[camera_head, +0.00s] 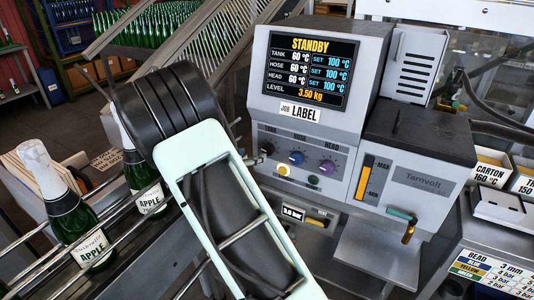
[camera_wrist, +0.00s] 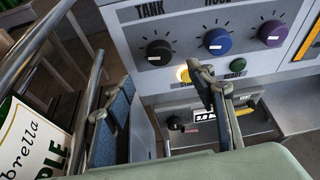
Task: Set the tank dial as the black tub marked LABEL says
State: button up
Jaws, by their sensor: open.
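The black TANK dial (camera_wrist: 159,52) is on the grey machine panel, its white mark toward the lower left. It also shows in the head view (camera_head: 266,149), close to my arm. The screen (camera_head: 310,70) reads STANDBY, with TANK, HOSE and HEAD each at 60 °C and SET 100 °C. A sign (camera_head: 300,112) below it reads JOB LABEL. I cannot see a black tub marked LABEL. My gripper (camera_wrist: 163,90) is open and empty, its fingers below the TANK dial and apart from it.
A blue HOSE dial (camera_wrist: 217,41) and purple HEAD dial (camera_wrist: 271,33) sit right of TANK. Yellow (camera_head: 283,170) and green (camera_head: 313,181) buttons are below. A CARTON 160 °C tub (camera_head: 490,173) stands right. Bottles (camera_head: 74,215) stand on rails at left.

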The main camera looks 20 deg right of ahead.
aim_at(266, 151)
jog(key=x, duration=1)
jog(key=shift+w+d+f+p, duration=0.15)
jog(key=shift+d+f+p, duration=0.05)
jog(key=shift+p, duration=0.1)
jog(key=c, duration=1.2)
